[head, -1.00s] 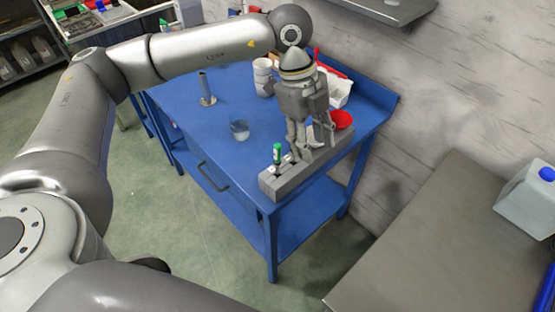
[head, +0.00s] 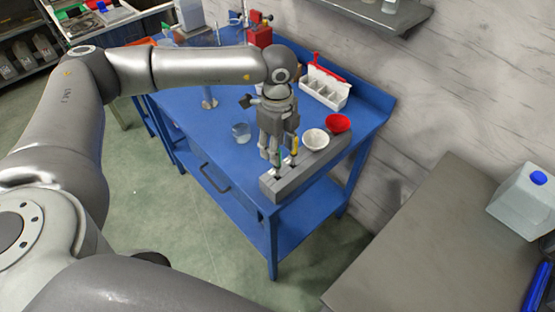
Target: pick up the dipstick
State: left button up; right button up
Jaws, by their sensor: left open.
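A grey slotted block (head: 308,176) lies along the front right edge of the blue table. A thin stick with a green top (head: 275,158) stands upright at its near end, and a yellow-topped piece (head: 295,144) shows just right of it. I cannot tell which of them is the dipstick. My left gripper (head: 277,161) points down over the near end of the block. Its fingers are open, one on either side of the green top in the picture, and partly hide both pieces. I cannot tell whether they touch. My right gripper is not in view.
A white bowl (head: 316,139) and a red bowl (head: 338,123) sit right behind the gripper. A clear beaker (head: 241,132) stands to its left. A white divided tray (head: 327,87) is at the back. A grey bench (head: 425,240) is at the right.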

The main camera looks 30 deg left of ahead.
aim_at(277, 171)
pick_arm(q)
jog(key=shift+f, duration=1.3)
grip_shut()
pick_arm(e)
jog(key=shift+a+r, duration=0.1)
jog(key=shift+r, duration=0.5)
pick_arm(q)
jog(key=shift+r, duration=0.15)
